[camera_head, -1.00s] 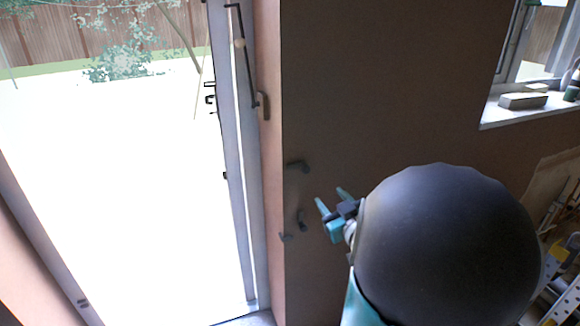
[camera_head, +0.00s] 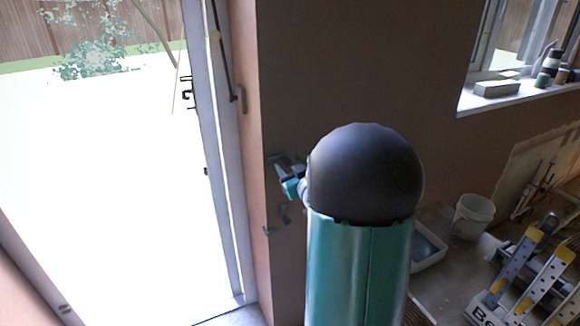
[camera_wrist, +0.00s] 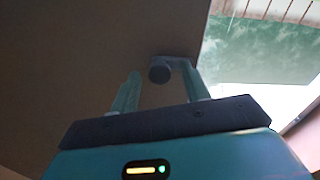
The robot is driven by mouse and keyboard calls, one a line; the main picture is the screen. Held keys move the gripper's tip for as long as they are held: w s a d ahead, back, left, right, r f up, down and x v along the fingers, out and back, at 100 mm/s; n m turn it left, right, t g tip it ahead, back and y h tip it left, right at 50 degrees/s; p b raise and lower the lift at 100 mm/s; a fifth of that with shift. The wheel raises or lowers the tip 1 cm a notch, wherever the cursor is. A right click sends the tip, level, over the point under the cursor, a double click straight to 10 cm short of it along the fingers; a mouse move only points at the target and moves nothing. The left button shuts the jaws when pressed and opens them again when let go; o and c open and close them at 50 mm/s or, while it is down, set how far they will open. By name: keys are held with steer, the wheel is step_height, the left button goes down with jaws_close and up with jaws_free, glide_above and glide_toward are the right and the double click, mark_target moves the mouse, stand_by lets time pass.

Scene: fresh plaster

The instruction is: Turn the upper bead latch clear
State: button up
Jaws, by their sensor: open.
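The upper bead latch (camera_wrist: 160,73) shows in the wrist view as a dark round knob on a bent arm fixed near the wall's corner. In the head view only a small dark part of it (camera_head: 273,157) shows at the corner, beside my gripper (camera_head: 287,175). My gripper is open, with its two teal fingers pointing at the latch. In the wrist view the knob appears between the fingertips, nearer their far ends. I cannot tell whether they touch it.
A door frame (camera_head: 213,150) with a long dark rod (camera_head: 224,60) stands to the left, beside a bright opening. A window sill (camera_head: 520,95) with small items is at upper right. A bucket (camera_head: 473,215), a tray (camera_head: 430,246) and a stepladder (camera_head: 515,265) stand at lower right.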

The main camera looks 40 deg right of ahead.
steer(key=c, duration=1)
steer(key=shift+m, duration=0.4)
steer(key=m, duration=0.3)
steer(key=shift+m, duration=0.3)
steer(key=m, duration=0.4)
steer(key=shift+m, duration=0.3)
steer(key=m, duration=0.4)
steer(key=shift+m, duration=2.5)
